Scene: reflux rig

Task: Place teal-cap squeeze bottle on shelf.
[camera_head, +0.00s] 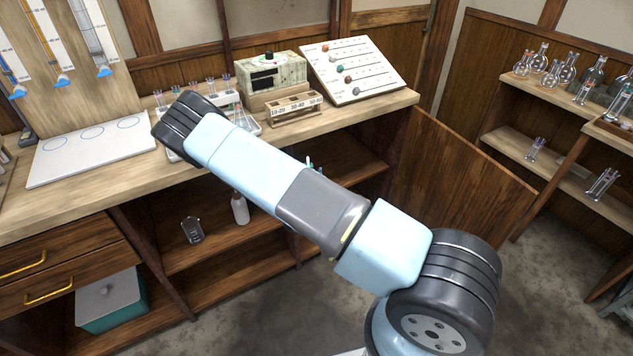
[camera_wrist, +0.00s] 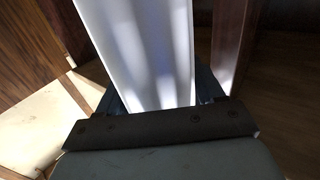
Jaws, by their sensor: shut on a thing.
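In the wrist view a smooth white body (camera_wrist: 150,55), which looks like the squeeze bottle, fills the space between the dark fingers of my gripper (camera_wrist: 158,92). My gripper is shut on it. No teal cap shows in that view. In the head view my arm hides the gripper and most of what it holds; a small light-blue or teal bit (camera_head: 309,163) shows just past the arm, too small to identify. The open shelf (camera_head: 220,261) under the bench holds another white bottle (camera_head: 240,209), standing upright, and a glass beaker (camera_head: 193,231).
The wooden bench top (camera_head: 75,205) carries a white board (camera_head: 95,149), a vial rack (camera_head: 293,107) and a sloped display panel (camera_head: 352,70). A brown panel (camera_head: 460,180) stands right of the shelves. Glassware shelves (camera_head: 545,100) are at the far right. The lower shelf looks clear.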

